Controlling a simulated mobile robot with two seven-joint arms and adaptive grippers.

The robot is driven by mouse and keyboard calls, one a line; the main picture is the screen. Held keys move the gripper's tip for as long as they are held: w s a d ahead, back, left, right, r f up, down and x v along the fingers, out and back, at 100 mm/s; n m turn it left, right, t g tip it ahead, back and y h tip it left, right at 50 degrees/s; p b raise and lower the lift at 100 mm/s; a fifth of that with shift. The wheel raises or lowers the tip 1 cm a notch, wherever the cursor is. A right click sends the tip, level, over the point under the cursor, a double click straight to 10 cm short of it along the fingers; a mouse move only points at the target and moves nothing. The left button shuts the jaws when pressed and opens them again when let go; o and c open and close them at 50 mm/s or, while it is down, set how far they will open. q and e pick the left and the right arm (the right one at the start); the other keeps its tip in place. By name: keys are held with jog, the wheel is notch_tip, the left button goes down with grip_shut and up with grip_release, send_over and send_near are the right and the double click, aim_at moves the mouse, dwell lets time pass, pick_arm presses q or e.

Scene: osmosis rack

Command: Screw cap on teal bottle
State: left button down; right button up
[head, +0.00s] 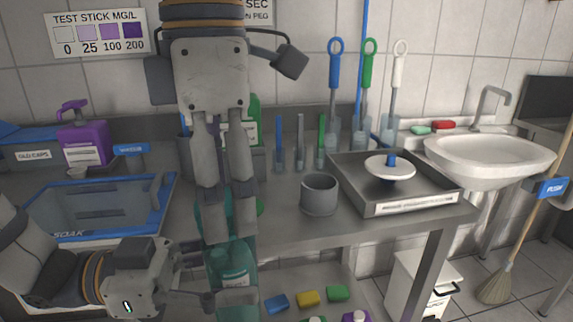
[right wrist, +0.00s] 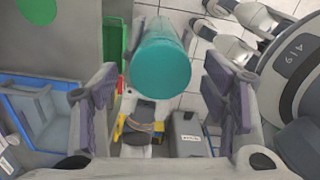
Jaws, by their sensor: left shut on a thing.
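The teal bottle (head: 232,262) is upright at the front edge of the bench, low in the head view, with a pale label. My left gripper (head: 207,278) is shut on it from the left. My right gripper (head: 226,236) points straight down over the bottle, its long fingers partly hiding the bottle's top. In the right wrist view, a round teal end (right wrist: 162,66) lies between the spread fingers, with gaps at both sides. I cannot tell whether this end is the cap or part of the bottle. The bottle's neck is not clearly visible.
A grey cup (head: 319,194) and a tray (head: 420,205) with a white disc stand to the right. A blue soak basin (head: 95,207) and a purple spray bottle (head: 82,137) are at left. Brushes (head: 335,90) stand behind. Coloured blocks (head: 307,298) lie below the bench edge.

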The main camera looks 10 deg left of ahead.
jog(key=shift+s+a+r, duration=0.1)
jog(key=shift+s+r, duration=0.05)
jog(key=shift+r, duration=2.15)
jog(key=shift+c, duration=0.2)
jog(key=shift+a+r+n, duration=0.15)
jog(key=shift+r+n, duration=0.05)
jog(key=shift+n, duration=0.6)
jog(key=n, duration=0.1)
jog(key=r+n, duration=0.1)
jog(key=n, duration=0.3)
jog(key=shift+s+a+r, duration=0.1)
jog(key=shift+a+r, duration=0.05)
jog(key=shift+r, duration=0.2)
jog(key=n, duration=0.1)
jog(key=r+n, duration=0.1)
jog(key=n, duration=0.3)
jog(key=shift+w+d+r, duration=0.15)
jog(key=shift+w+d, duration=0.05)
jog(key=shift+d, duration=0.15)
